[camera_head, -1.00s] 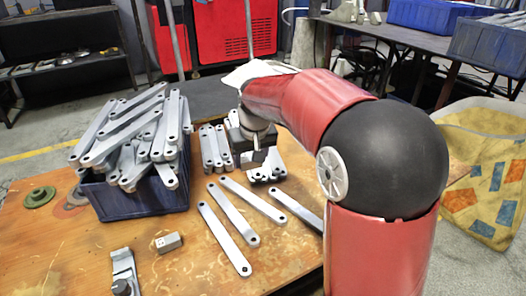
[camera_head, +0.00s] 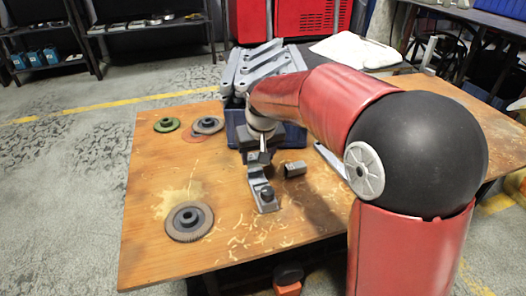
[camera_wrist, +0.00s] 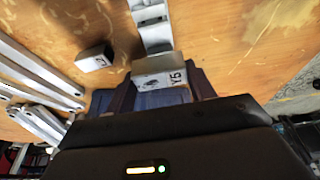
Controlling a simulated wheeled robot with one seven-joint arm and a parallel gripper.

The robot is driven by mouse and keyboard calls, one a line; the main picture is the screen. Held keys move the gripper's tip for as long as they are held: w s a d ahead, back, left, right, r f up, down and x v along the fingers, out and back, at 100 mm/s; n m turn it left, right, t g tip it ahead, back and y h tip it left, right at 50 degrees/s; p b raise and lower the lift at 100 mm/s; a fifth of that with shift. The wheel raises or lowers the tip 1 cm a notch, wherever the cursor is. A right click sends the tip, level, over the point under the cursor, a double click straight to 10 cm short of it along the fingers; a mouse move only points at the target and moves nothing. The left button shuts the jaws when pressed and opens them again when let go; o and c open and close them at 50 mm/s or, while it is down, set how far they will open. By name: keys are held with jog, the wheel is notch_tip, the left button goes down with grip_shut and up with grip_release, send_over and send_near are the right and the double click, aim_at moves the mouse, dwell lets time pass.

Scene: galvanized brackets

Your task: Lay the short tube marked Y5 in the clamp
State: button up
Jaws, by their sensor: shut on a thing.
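The short tube marked Y5 (camera_wrist: 164,73) is pale grey metal and sits between the fingers of my gripper (camera_wrist: 163,88) in the wrist view. My gripper (camera_head: 258,160) is shut on it. The grey metal clamp (camera_head: 265,196) lies on the wooden table just in front of my gripper in the head view. In the wrist view the clamp (camera_wrist: 152,24) extends just beyond the held tube; I cannot tell the height between them. A second short tube (camera_head: 295,169) lies on the table right of the clamp; it also shows in the wrist view (camera_wrist: 95,57).
A blue bin (camera_head: 236,133) heaped with grey brackets (camera_head: 262,66) stands behind my gripper. Several long brackets (camera_wrist: 38,68) lie on the table. Grinding discs (camera_head: 188,221) lie to the left.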

jog(key=shift+f+b, duration=2.55)
jog(key=shift+f, duration=0.85)
jog(key=o, duration=1.1)
jog(key=shift+c, duration=0.2)
jog(key=p+v, duration=0.1)
jog(key=v, duration=0.6)
jog(key=shift+r+p, duration=0.15)
jog(key=shift+p, duration=0.2)
jog(key=shift+s+r, duration=0.15)
jog(key=shift+r, duration=0.1)
